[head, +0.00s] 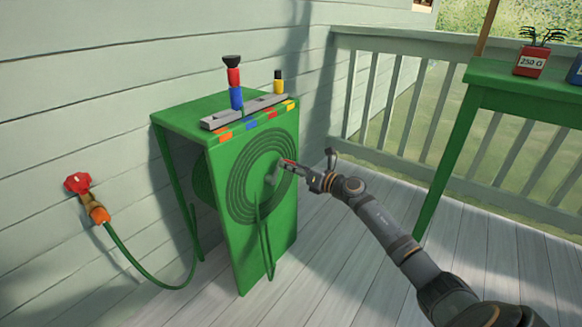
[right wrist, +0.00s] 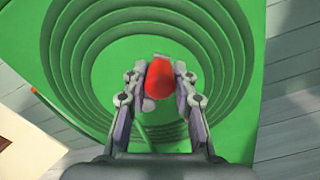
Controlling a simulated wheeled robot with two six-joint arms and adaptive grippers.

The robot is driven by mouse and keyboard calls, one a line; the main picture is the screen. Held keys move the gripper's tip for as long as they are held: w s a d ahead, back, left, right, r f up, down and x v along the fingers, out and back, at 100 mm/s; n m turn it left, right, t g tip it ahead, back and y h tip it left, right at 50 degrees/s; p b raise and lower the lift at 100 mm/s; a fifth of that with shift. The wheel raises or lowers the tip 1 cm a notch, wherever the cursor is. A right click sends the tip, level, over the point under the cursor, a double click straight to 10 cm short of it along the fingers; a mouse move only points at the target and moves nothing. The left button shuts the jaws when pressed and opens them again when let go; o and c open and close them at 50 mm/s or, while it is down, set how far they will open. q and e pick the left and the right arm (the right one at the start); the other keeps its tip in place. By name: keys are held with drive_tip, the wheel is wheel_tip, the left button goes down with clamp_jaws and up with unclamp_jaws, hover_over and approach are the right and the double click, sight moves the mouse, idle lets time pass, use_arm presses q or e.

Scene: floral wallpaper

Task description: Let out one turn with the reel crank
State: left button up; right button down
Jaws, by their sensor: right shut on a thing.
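The green hose reel cabinet (head: 240,265) stands on the deck by the wall, with dark concentric hose rings (head: 240,199) on its front face. A grey crank arm (head: 272,178) sits near the middle of the rings and carries a red handle (head: 288,162). My right gripper (head: 291,166) is shut on this handle. In the right wrist view the red handle (right wrist: 165,78) lies between both fingers of the gripper (right wrist: 161,88), in front of the green rings (right wrist: 84,45). A green hose (head: 266,240) hangs in a loop from the front. My left gripper is out of view.
A red tap (head: 78,184) on the left wall feeds a green hose (head: 140,272) to the cabinet. Nozzles (head: 234,85) stand in a grey rack on top. A green table (head: 520,90) with a red pot (head: 532,60) stands right. The deck in front is clear.

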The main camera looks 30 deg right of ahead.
drive_tip(key=shift+f, duration=0.1)
drive_tip(key=c, duration=1.1)
unclamp_jaws()
drive_tip(key=shift+o, duration=0.2)
drive_tip(key=v, duration=0.7)
drive_tip(key=shift+s, duration=0.25)
